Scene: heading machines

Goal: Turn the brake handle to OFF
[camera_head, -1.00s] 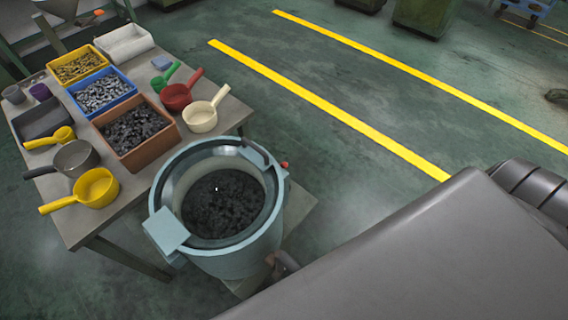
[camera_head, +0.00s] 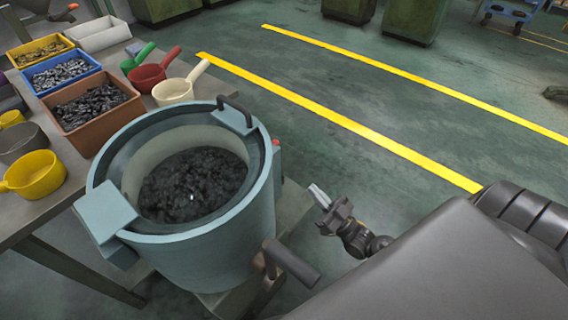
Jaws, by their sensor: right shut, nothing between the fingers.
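A light blue round tub (camera_head: 205,250) full of dark small parts stands in the lower middle. A dark bar-shaped handle (camera_head: 292,263) sticks out from its lower right side on a brownish pivot; it looks like the brake handle. I can read no OFF mark. My right gripper (camera_head: 319,196) is shut and empty, right of the tub and above the handle, apart from both. My left gripper is not in view.
A table (camera_head: 30,213) at the left holds an orange bin (camera_head: 108,128), a blue bin, a yellow bin and several scoops. A dark handle (camera_head: 236,108) and a red knob sit at the tub's rim. Open floor with yellow lines (camera_head: 340,120) lies behind.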

